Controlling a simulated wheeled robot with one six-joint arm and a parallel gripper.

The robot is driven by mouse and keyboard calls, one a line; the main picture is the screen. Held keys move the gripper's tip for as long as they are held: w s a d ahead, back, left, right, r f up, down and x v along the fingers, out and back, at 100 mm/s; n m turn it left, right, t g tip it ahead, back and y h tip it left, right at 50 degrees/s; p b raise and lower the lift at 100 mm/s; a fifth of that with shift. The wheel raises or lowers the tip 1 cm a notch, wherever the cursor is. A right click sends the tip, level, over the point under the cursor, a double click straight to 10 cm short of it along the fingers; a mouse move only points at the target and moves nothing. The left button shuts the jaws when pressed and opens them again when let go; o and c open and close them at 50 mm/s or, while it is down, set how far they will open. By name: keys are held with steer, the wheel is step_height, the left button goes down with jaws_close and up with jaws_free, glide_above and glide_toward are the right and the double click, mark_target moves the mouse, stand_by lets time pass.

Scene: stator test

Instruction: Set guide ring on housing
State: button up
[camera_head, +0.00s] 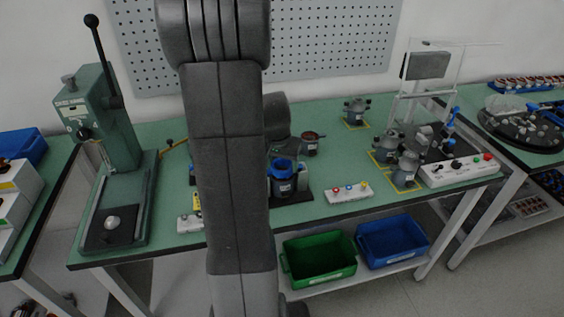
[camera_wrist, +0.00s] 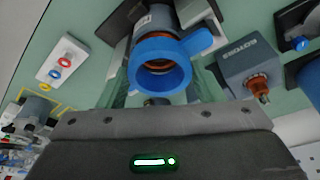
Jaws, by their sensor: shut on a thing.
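The guide ring (camera_wrist: 160,79) is blue with a side tab (camera_wrist: 199,41) and shows large at the centre of the wrist view. My gripper (camera_wrist: 160,98) is shut on it, the fingers partly hidden at the ring's two sides. The grey housing (camera_wrist: 158,18) shows behind the ring, with copper-coloured winding visible through the opening. The ring lines up with the housing's end; I cannot tell whether it touches or is seated. In the head view the blue ring (camera_head: 284,164) shows at the housing's top (camera_head: 282,186), just right of my arm, which hides my gripper.
A button box (camera_head: 348,192) stands to the right of the housing. Several grey stators (camera_head: 390,145) stand further right. A lever press (camera_head: 105,130) is at left.

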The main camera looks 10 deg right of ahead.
steer(key=shift+f, duration=0.2)
steer(key=shift+f+b, duration=0.55)
steer(key=o, duration=0.9)
steer(key=shift+o, duration=0.2)
steer(key=shift+r, duration=0.3)
steer(key=shift+o, duration=0.6)
steer(key=v, duration=1.3)
steer(key=shift+a+r, duration=0.15)
steer(key=shift+r, duration=0.05)
steer(key=shift+s, duration=0.1)
steer(key=shift+f, duration=0.1)
